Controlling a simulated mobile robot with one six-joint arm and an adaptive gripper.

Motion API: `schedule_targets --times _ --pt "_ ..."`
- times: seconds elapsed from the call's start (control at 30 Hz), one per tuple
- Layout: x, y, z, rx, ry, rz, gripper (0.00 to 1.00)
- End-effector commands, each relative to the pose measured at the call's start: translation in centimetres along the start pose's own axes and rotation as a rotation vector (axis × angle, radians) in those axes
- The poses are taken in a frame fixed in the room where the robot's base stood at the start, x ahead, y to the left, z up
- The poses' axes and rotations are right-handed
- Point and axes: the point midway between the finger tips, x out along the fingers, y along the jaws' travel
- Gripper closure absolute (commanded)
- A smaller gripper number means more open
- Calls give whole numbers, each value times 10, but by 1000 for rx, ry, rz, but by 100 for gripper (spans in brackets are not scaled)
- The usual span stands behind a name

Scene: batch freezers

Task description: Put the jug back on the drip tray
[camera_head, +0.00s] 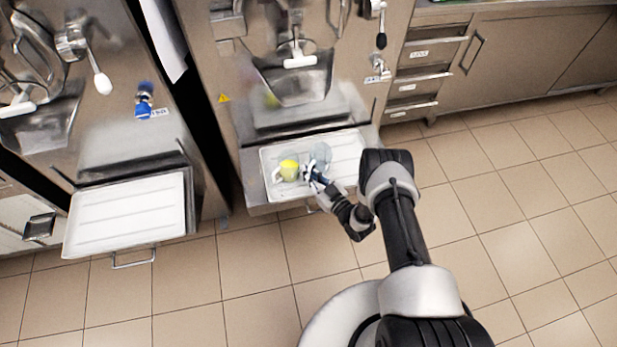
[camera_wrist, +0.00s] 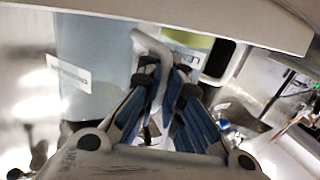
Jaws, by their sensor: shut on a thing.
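A clear, bluish jug (camera_head: 320,153) is over the white drip tray (camera_head: 350,145) of the middle freezer in the head view. In the wrist view the jug (camera_wrist: 95,65) fills the left side, with a small label on its wall. My gripper (camera_head: 311,175) is at the jug's near side. In the wrist view my gripper (camera_wrist: 168,88) has its blue-padded fingers shut on the jug's pale handle (camera_wrist: 150,48). The jug looks about upright. I cannot tell whether its base touches the tray.
A yellow-green container (camera_head: 288,170) with a white handle stands just left of the jug on the tray. The freezer front with its spout and white lever (camera_head: 299,60) rises behind. A second freezer's white tray (camera_head: 125,215) is at left. The tray's right part looks clear.

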Motion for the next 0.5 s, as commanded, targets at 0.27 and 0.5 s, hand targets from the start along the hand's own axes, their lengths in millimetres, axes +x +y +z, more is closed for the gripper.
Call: schedule_targets --times 0.27,0.5 --pt "0 0 16 0 0 0 100" --pt "0 0 20 1 -1 0 92"
